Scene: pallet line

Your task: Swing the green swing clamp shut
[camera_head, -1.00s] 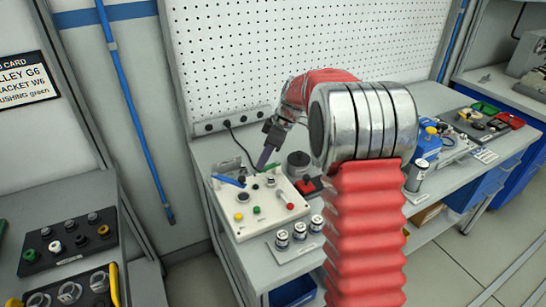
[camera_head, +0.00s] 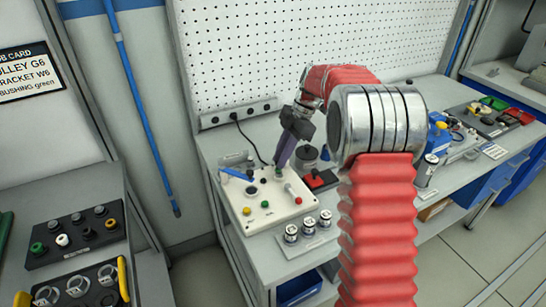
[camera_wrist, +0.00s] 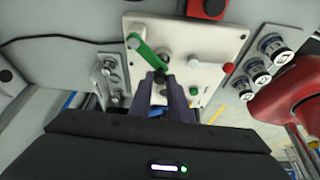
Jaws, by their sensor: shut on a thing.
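The green swing clamp (camera_wrist: 146,50) is a flat green arm on a pale fixture plate (camera_wrist: 205,45), seen in the wrist view. In the head view, my gripper (camera_head: 279,166) points down at the back of the cream fixture (camera_head: 263,217); the clamp is mostly hidden there.
The fixture carries a blue handle (camera_head: 237,174), a red-tipped lever (camera_head: 291,190) and coloured buttons. A red block (camera_head: 318,180) lies right of it. Several metal cylinders (camera_head: 308,226) stand in front. A pegboard (camera_head: 300,50) rises behind. Trays of parts (camera_head: 75,240) stand at left.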

